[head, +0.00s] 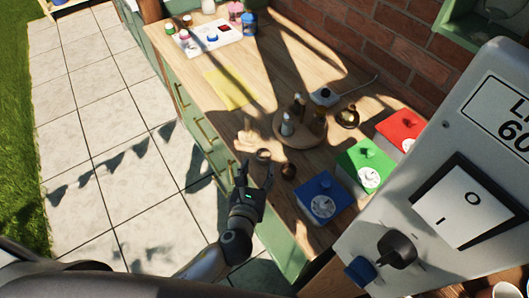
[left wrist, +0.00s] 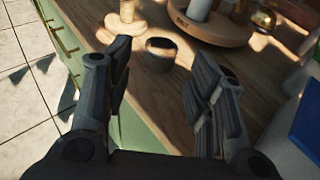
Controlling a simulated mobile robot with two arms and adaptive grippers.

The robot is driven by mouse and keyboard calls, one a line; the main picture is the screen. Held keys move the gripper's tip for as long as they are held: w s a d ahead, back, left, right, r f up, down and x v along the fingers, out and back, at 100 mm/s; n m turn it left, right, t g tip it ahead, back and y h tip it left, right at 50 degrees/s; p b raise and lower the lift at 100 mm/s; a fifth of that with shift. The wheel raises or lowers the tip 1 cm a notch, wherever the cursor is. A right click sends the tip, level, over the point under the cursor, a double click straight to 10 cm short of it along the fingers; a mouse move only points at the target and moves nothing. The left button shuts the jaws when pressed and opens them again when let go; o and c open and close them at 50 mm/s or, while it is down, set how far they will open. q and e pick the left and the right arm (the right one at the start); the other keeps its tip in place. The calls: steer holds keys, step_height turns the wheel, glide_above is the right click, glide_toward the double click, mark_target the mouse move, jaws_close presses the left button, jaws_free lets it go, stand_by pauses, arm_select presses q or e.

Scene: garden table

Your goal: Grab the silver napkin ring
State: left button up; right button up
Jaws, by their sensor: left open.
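A small round grey ring, which looks like the silver napkin ring (head: 263,155), stands on the wooden table near its front edge. In the left wrist view the napkin ring (left wrist: 160,53) is upright, dull grey, with a dark opening on top. My left gripper (head: 257,170) is open and empty, with its fingers pointing at the ring. In the left wrist view my left gripper (left wrist: 163,72) has its fingers spread, and the ring shows between and just beyond the fingertips. I see no contact. My right gripper is not in view.
A pale wooden piece (head: 245,139) stands just behind the ring, and a small dark brown round thing (head: 288,171) to its right. A round wooden tray (head: 312,143) holds bottles. Blue (head: 323,197), green (head: 364,167) and red (head: 400,129) boxes stand right. A grey switch panel (head: 420,190) blocks the right.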

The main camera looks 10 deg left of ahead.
mark_target(265, 150)
arm_select(q)
steer(key=shift+x, duration=0.8)
steer(key=x, duration=0.3)
steer(key=shift+w+d+f+p, duration=0.1)
steer(key=shift+w+d+p, duration=0.1)
steer(key=shift+p, duration=0.2)
steer(key=shift+w+f, duration=0.3)
steer(key=shift+w, duration=0.35)
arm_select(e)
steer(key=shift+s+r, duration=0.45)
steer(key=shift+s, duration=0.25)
arm_select(q)
steer(key=c, duration=0.6)
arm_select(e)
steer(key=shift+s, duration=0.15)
